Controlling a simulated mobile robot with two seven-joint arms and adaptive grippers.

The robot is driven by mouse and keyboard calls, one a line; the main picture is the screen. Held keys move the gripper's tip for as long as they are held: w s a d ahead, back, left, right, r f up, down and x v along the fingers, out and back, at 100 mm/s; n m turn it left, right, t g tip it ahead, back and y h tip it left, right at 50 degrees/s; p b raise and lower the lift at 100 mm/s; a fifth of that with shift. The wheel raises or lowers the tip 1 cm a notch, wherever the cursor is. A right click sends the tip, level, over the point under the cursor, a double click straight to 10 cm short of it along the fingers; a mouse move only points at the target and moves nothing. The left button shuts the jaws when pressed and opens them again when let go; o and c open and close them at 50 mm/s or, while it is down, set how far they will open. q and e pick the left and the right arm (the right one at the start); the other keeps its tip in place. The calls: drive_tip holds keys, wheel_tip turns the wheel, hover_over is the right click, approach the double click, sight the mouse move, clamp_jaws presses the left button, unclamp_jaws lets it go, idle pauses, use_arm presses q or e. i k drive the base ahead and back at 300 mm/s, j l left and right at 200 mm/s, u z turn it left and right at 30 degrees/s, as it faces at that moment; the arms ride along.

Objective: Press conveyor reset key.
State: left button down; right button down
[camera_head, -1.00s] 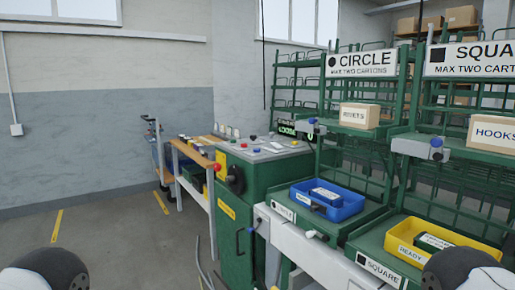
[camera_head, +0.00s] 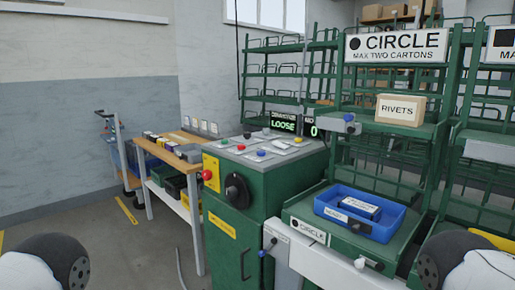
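The green machine cabinet (camera_head: 285,190) stands in the middle with a grey sloped control panel (camera_head: 275,160) on top. The panel carries several small buttons, among them a red button (camera_head: 241,147), a blue button (camera_head: 261,153) and a green button (camera_head: 224,141). I cannot read their labels or tell which is the conveyor reset key. A display (camera_head: 285,123) behind the panel reads LOOSE, and beside it is a 0. A red knob (camera_head: 207,175) and a black rotary handle (camera_head: 236,191) are on the cabinet's front. Only rounded parts of my arms show at the bottom corners; neither gripper is visible.
The CIRCLE rack (camera_head: 440,150) on the right holds a RIVETS carton (camera_head: 400,110) and, lower, a blue tray (camera_head: 385,229). A white conveyor rail (camera_head: 325,265) runs in front. A wooden bench (camera_head: 158,152) stands left of the cabinet. The floor at front left is clear.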

sight(261, 153)
drive_tip(key=i+j+z, duration=0.1)
drive_tip(key=j, duration=0.25)
drive_tip(key=i+j+z, duration=0.1)
drive_tip(key=i+j, duration=0.2)
drive_tip(key=i+j+z, duration=0.1)
drive_tip(key=j, duration=0.35)
drive_tip(key=i, duration=0.1)
